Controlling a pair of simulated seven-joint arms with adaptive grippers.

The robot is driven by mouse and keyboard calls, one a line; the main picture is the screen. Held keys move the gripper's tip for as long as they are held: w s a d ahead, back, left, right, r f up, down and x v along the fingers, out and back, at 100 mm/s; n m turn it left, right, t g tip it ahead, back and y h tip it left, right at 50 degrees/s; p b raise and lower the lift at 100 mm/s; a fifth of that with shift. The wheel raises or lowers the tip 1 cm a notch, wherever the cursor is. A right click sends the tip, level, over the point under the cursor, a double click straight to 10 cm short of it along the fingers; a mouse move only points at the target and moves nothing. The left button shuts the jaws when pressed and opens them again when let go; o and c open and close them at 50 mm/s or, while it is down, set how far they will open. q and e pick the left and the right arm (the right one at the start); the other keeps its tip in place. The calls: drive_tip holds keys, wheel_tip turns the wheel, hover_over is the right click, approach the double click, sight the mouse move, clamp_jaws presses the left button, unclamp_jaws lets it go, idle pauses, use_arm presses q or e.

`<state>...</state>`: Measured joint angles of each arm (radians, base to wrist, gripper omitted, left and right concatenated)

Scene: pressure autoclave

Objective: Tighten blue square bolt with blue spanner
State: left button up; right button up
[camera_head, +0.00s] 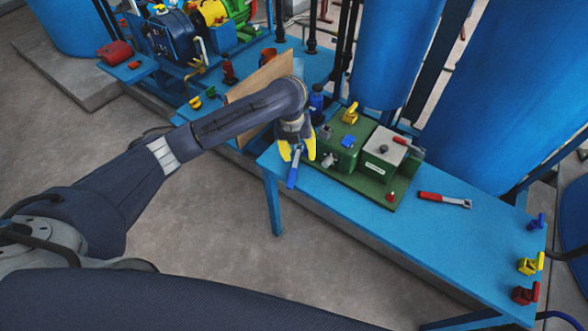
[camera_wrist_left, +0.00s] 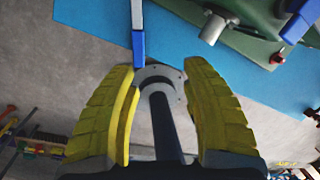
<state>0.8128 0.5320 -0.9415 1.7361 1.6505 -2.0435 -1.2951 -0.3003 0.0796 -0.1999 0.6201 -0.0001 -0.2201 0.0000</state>
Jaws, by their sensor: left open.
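The blue spanner (camera_head: 292,177) has a blue handle that sticks out past the front edge of the blue table. Its handle also shows in the left wrist view (camera_wrist_left: 139,50), near the tip of the left-hand yellow finger. My left gripper (camera_head: 297,152) is open, with its yellow fingers pointing down over the table edge right at the spanner. I cannot tell whether a finger touches it. A blue square piece, probably the blue bolt (camera_head: 348,141), sits on the green unit to the right of the gripper. My right gripper is not in view.
The green unit (camera_head: 372,185) stands on the blue table (camera_head: 425,230). A red-handled spanner (camera_head: 444,200) lies to its right. Blue, yellow and red valve-like pieces line the table's right end. A brown board (camera_head: 258,82) stands behind my left arm. Large blue tanks (camera_head: 395,50) rise behind.

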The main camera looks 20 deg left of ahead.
sight(293, 169)
use_arm(q)
drive_tip(key=w+a+r+m+g, duration=0.1)
drive_tip(key=w+a+r+m, duration=0.1)
drive_tip(key=a+r, duration=0.2)
drive_tip(key=shift+y, duration=0.4)
drive_tip(key=f, duration=0.5)
drive_tip(key=d+f, duration=0.1)
drive_tip(key=f, duration=1.1)
drive_tip(key=shift+w+d+f, duration=0.1)
drive_tip(key=shift+w+d, duration=0.05)
drive_tip(key=shift+w, duration=0.05)
drive_tip(key=shift+c, duration=0.2)
clamp_jaws()
